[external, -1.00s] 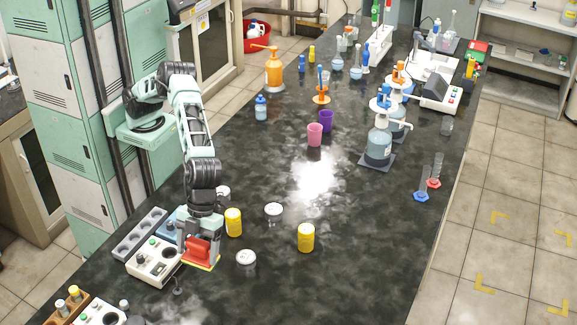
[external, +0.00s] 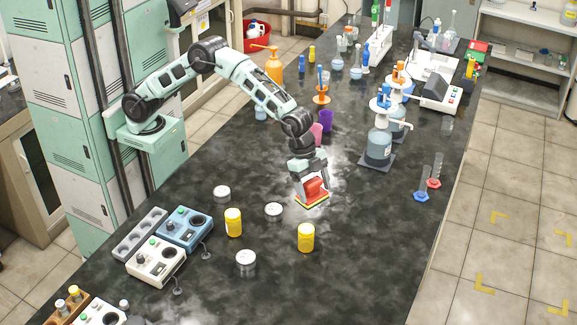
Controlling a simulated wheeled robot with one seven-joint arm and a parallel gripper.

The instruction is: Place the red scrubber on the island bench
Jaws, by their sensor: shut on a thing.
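The red scrubber (external: 313,190) has a red grip on top and a thin, yellowish base. My gripper (external: 312,181) points down and is shut on the scrubber's grip. The scrubber is over the middle of the island bench (external: 360,240), which has a dark, mottled stone-like top. It is at or very near the surface; I cannot tell whether its base touches the bench. My arm reaches in from the left and partly hides the pink cup behind it.
The pink cup (external: 316,134) and purple cup (external: 326,121) stand behind. A dispenser bottle (external: 379,145) is at right. Bench room is clear right of the scrubber.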

